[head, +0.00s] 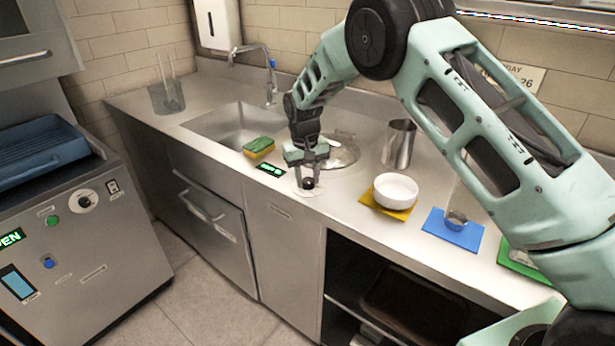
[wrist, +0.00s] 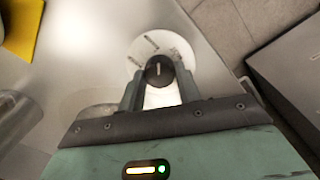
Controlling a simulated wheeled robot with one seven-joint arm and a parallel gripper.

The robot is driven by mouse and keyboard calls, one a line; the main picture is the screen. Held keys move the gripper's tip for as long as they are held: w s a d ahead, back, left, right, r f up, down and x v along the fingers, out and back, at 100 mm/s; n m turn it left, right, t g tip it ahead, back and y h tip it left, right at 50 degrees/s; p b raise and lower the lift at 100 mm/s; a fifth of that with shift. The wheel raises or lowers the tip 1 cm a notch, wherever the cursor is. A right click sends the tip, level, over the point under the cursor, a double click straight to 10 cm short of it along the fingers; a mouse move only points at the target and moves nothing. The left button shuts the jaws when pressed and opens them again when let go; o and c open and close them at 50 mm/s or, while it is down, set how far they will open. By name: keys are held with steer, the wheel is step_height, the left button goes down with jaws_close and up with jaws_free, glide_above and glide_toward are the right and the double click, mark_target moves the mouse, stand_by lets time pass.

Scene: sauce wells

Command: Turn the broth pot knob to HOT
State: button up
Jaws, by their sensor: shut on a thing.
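The broth pot knob (head: 308,185) is a small black round knob on the counter's front part, in front of the sunken pot with its metal lid (head: 343,152). In the wrist view the knob (wrist: 159,72) sits on a white round dial plate (wrist: 176,45) with small dark labels too blurred to read. A pale pointer line on the knob runs nearly upright in that view. My gripper (head: 308,178) points down over the knob, and its two fingers (wrist: 160,80) are shut on the knob's sides. A small green-lit display (head: 271,169) lies left of the knob; its text is unclear.
A green and yellow sponge (head: 259,146) lies by the sink (head: 205,122). To the right are a metal cup (head: 399,145), a white bowl (head: 396,190) on a yellow mat (head: 367,200), and a blue mat (head: 436,226) with a small container. The counter's front edge is close to the knob.

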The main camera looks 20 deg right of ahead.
mark_target(305, 179)
steer(key=m, duration=0.4)
steer(key=shift+w+m, duration=0.1)
steer(key=shift+m, duration=0.2)
steer(key=shift+d+r+m+p, duration=0.1)
steer(key=shift+m+p, duration=0.2)
steer(key=shift+m, duration=1.9)
steer(key=o, duration=1)
steer(key=shift+c, duration=0.2)
step_height(305, 179, up, 17)
steer(key=b, duration=0.2)
steer(key=shift+w+a+r, duration=0.15)
steer(key=shift+w+a, duration=0.15)
steer(key=shift+a, duration=0.05)
